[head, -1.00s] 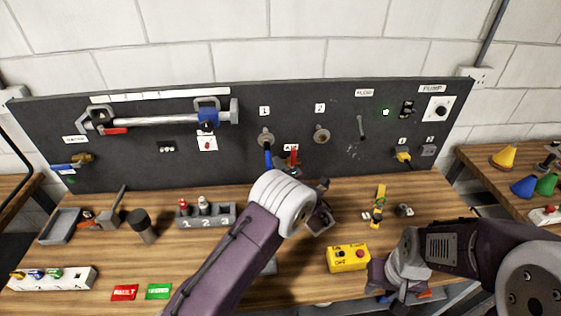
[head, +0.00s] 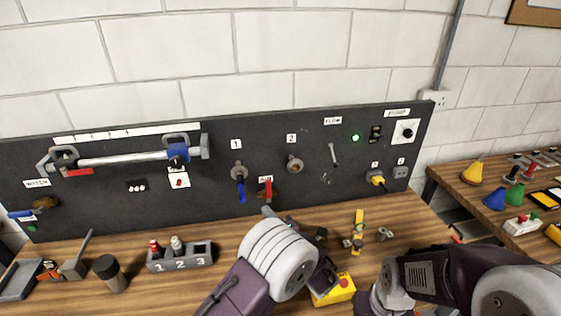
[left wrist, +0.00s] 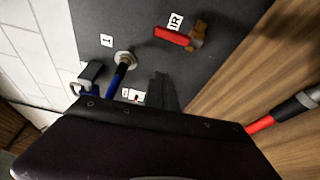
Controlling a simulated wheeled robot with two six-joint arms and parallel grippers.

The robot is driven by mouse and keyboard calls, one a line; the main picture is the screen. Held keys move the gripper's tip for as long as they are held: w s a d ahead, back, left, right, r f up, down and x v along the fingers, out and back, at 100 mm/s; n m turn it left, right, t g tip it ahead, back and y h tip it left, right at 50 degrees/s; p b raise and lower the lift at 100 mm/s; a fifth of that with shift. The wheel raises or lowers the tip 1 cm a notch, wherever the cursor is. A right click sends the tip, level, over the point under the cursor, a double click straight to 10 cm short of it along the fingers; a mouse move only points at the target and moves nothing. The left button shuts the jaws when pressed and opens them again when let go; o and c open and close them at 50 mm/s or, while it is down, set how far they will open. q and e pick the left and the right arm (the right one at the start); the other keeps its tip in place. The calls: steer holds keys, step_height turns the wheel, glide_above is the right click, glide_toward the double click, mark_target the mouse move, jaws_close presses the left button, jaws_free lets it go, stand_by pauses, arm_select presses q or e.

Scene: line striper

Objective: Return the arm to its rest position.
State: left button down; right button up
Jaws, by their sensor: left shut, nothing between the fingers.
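My left gripper (head: 270,213) reaches toward the lower part of the dark panel (head: 95,205). The wrist hides much of it in the head view. In the left wrist view its dark finger (left wrist: 160,90) shows close together with nothing held, beyond the large dark gripper body. The blue-handled valve 1 (head: 241,188) and the red air lever (head: 265,188) are on the panel ahead, apart from the gripper. They also show in the left wrist view as the blue handle (left wrist: 116,80) and red lever (left wrist: 173,38). My right arm is at the lower right; its fingertips are outside the picture.
A numbered grey holder (head: 180,257) and a dark cylinder (head: 110,274) stand on the wooden bench to the left. A side table (head: 475,200) with coloured cones stands right.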

arm_select(q)
steer(key=s+a+f+n+g+y, duration=0.1)
steer(key=s+a+f+n+g, duration=0.1)
steer(key=s+a+n+g, duration=0.3)
steer(key=s+a+f+n+g, duration=0.2)
steer(key=s+a+n+g, duration=0.1)
steer(key=a+n, duration=0.45)
steer(key=s+f+n+g+h, duration=0.1)
steer(key=s+n+g+h, duration=0.1)
steer(key=s+n, duration=0.3)
steer(key=s+f+n+g+h, duration=0.2)
steer(key=s+n, duration=0.4)
steer(key=n, duration=0.3)
steer(key=s+a+f+n+g+h, duration=0.1)
steer(key=s+f+n+g+h, duration=0.1)
steer(key=n, duration=0.5)
steer(key=shift+s+g+h, duration=0.5)
steer(key=shift+s+h, duration=0.5)
steer(key=shift+s, duration=0.85)
steer(key=d+n+h, duration=0.1)
steer(key=n, duration=0.3)
steer(key=d+n+t+h, duration=0.1)
steer(key=n, duration=0.3)
steer(key=d+n+t+h, duration=0.1)
steer(key=n, duration=0.4)
steer(key=shift+s+d+r+h, duration=0.25)
steer(key=shift+r+h, duration=0.05)
steer(key=shift+r, duration=0.1)
